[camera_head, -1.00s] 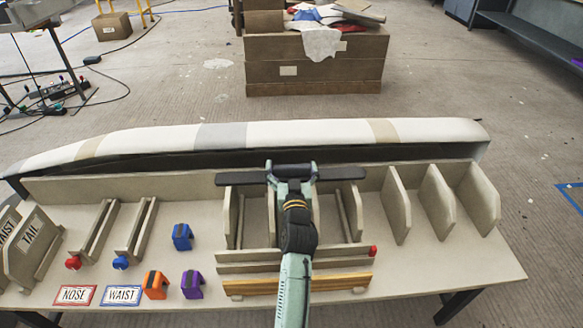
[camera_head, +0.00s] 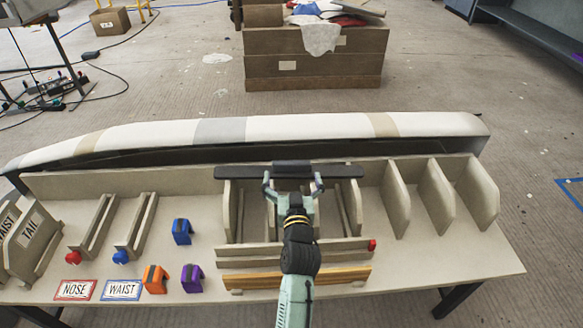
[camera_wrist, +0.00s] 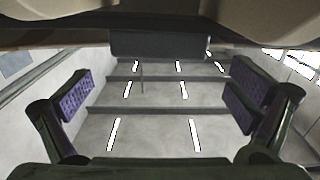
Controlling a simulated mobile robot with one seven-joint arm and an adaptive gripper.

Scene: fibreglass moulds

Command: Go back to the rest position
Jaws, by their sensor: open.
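My gripper (camera_head: 289,172) is over the middle of the bench (camera_head: 410,264), in front of the long pale mould (camera_head: 290,127). Its two jaws are spread wide to left and right. In the wrist view my gripper (camera_wrist: 160,100) shows both purple-padded fingers far apart with nothing between them. Below it in the head view is a wooden rack (camera_head: 232,222) with upright dividers, partly hidden by my arm.
Blue (camera_head: 182,231), orange (camera_head: 155,279) and purple (camera_head: 192,278) blocks stand left of my arm. NOSE (camera_head: 75,290) and WAIST (camera_head: 122,291) labels lie at the front. Upright boards (camera_head: 437,196) stand at right. Bare bench lies at front right.

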